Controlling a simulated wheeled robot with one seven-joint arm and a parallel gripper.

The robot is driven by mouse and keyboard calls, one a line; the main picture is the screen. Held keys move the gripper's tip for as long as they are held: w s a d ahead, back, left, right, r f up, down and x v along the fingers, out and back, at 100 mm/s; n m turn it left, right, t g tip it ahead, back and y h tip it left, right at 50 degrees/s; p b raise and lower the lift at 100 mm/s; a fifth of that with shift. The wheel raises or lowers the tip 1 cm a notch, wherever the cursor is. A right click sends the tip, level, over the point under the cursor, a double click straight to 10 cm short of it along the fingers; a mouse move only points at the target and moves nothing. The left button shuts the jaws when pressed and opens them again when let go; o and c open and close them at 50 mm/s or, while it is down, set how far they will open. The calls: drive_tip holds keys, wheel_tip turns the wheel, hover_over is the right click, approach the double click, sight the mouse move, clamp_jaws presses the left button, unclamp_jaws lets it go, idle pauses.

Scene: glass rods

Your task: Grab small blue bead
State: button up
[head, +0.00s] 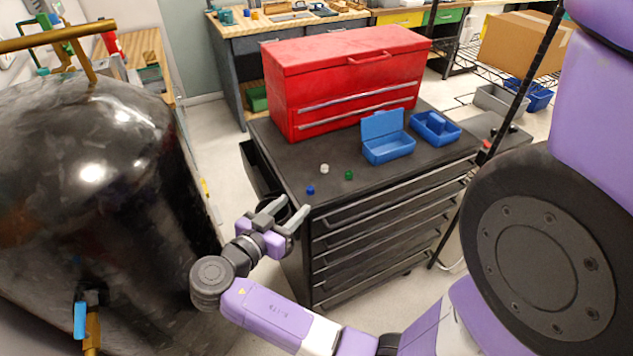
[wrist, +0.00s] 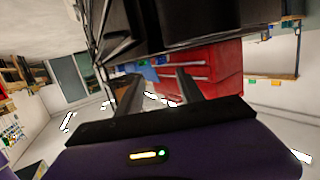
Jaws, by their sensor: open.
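A small blue bead (head: 311,190) lies on the black top of the tool cabinet (head: 400,185), close to its near left corner. My gripper (head: 288,214) is open and empty, just off that corner, below and left of the blue bead in the head view. In the wrist view the two fingers of my gripper (wrist: 157,88) are apart with nothing between them. I cannot make out the bead in the wrist view. A green bead (head: 349,175) and a white bead (head: 324,169) lie near the blue one.
A red toolbox (head: 345,75) stands at the back of the cabinet top. An open blue box (head: 388,140) and a blue tray (head: 436,129) sit to the right of the beads. A large black tank (head: 90,190) stands left of my arm. An open drawer (head: 256,172) juts from the cabinet's left side.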

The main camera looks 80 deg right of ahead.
sight(308, 191)
drive_tip(key=shift+p+x, duration=0.6)
drive_tip(key=shift+x, duration=1.4)
drive_tip(key=shift+p+x, duration=0.9)
drive_tip(key=shift+x, duration=1.25)
drive_tip(key=shift+w+f, duration=0.15)
drive_tip(key=shift+w, duration=0.05)
clamp_jaws()
